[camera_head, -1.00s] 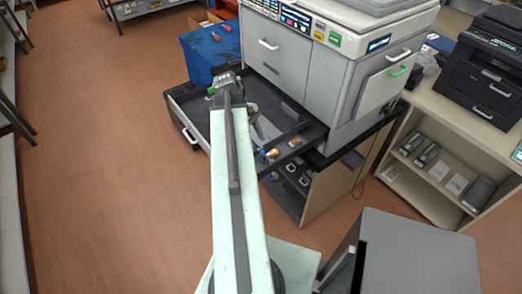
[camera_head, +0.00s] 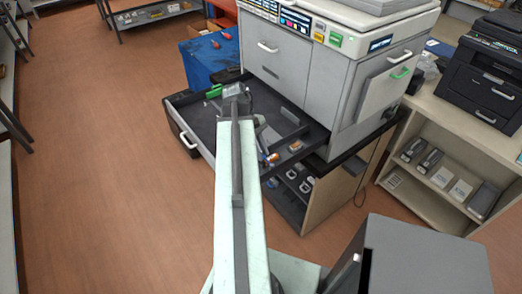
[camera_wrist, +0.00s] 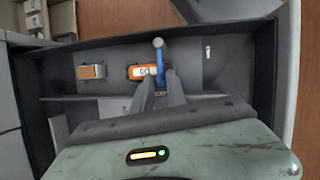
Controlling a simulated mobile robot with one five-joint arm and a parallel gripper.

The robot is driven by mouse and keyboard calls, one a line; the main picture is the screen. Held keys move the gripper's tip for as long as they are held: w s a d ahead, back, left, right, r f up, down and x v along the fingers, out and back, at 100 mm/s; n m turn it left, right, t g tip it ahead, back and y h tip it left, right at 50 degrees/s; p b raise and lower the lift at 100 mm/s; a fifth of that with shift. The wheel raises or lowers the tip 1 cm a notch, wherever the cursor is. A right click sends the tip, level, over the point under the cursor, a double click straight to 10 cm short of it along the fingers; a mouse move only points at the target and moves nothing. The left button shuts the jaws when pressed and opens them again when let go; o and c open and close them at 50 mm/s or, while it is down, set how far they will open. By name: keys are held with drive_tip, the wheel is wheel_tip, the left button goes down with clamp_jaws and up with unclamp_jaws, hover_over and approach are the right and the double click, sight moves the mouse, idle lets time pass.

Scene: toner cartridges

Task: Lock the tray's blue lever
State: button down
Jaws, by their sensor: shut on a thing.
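The tray (camera_head: 203,131) is pulled out from under the large grey machine, and its dark walls surround the wrist view (camera_wrist: 262,70). The blue lever (camera_wrist: 160,64) stands out in the wrist view, with a round pale-blue knob at its far end. My gripper (camera_wrist: 160,84) reaches into the tray, with its fingers shut on the lever's near part. Orange-labelled cartridges lie in the tray: one (camera_wrist: 136,72) directly beside the lever on its left, another (camera_wrist: 91,72) farther left. In the head view my arm covers part of the tray.
The grey machine (camera_head: 285,65) stands over the tray's back. A blue-covered table (camera_head: 205,60) is behind it. A shelf (camera_head: 440,185) with boxes and a black printer (camera_head: 490,75) are at right. A grey cabinet (camera_head: 425,260) is near my front right. Floor at left is clear.

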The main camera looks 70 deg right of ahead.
drive_tip(key=c, duration=1.3)
unclamp_jaws()
drive_tip(key=p+v, duration=0.7)
drive_tip(key=shift+w+r, duration=0.15)
drive_tip(key=shift+r, duration=0.25)
